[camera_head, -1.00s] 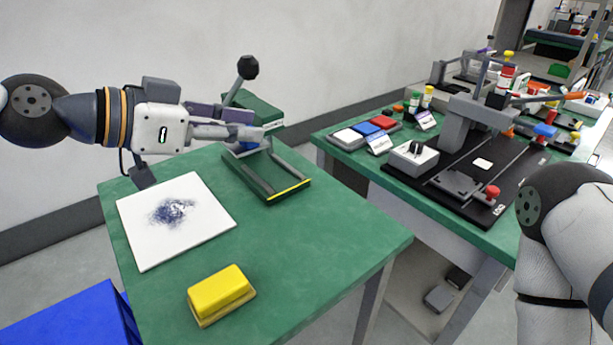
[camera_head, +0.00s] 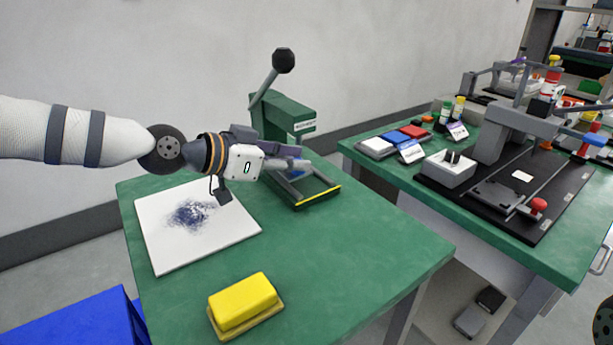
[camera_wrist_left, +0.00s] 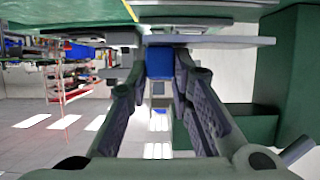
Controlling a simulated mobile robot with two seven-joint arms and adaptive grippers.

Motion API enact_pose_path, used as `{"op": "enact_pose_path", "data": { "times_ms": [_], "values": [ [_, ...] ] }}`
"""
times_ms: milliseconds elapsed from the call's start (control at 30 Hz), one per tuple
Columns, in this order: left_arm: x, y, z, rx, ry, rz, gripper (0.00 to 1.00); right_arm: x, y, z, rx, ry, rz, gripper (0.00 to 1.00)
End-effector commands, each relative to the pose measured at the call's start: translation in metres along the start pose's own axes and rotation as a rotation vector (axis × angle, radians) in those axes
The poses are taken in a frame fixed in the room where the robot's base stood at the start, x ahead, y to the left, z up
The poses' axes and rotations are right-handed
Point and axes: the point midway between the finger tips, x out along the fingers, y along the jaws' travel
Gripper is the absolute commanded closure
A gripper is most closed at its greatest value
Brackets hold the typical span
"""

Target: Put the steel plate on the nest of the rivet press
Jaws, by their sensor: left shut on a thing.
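The green rivet press (camera_head: 293,118) stands at the back of the near green table, its lever with a black ball raised. Its low base, with a yellow front edge (camera_head: 318,197), reaches forward. My left gripper (camera_head: 300,166) is over this base, coming in from the left. In the left wrist view the fingers are shut on a blue grip (camera_wrist_left: 160,62) adjoining the flat grey steel plate (camera_wrist_left: 212,41). In the head view the plate is mostly hidden by the gripper. I cannot tell whether it touches the nest, which is also hidden. My right gripper is out of view.
A white board with dark smudges (camera_head: 164,247) and a yellow block (camera_head: 243,300) lie on the near table. A blue box (camera_head: 85,318) is at lower left. A second table (camera_head: 560,262) at right holds a black fixture and coloured bins. The near table's front right is clear.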

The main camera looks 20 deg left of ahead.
Motion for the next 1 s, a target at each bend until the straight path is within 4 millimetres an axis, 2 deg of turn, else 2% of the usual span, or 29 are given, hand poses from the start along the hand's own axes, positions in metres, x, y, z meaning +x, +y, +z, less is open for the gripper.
{"op": "enact_pose_path", "data": {
  "times_ms": [33,200,267,400,800,833,900,1000],
  "values": [
    [0.011,0.001,-0.001,0.002,-0.003,0.002,1.00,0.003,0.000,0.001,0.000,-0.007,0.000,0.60],
    [0.026,0.000,-0.010,0.000,0.001,0.000,1.00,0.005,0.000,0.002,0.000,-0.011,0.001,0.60],
    [0.029,0.000,-0.004,-0.001,0.000,0.000,1.00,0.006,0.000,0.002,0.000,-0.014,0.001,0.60],
    [0.038,0.000,0.019,-0.003,-0.001,0.000,1.00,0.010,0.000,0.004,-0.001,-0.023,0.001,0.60],
    [0.040,0.000,0.025,0.001,0.002,-0.001,1.00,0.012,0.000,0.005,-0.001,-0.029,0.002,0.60],
    [0.040,0.000,0.025,0.001,0.001,-0.001,0.75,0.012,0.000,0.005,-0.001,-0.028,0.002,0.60],
    [0.040,0.000,0.025,0.001,0.002,-0.001,0.60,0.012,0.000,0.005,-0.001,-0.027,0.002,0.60],
    [0.040,0.000,0.025,0.001,0.001,-0.001,0.60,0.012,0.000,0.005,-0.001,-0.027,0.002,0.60]
  ]
}}
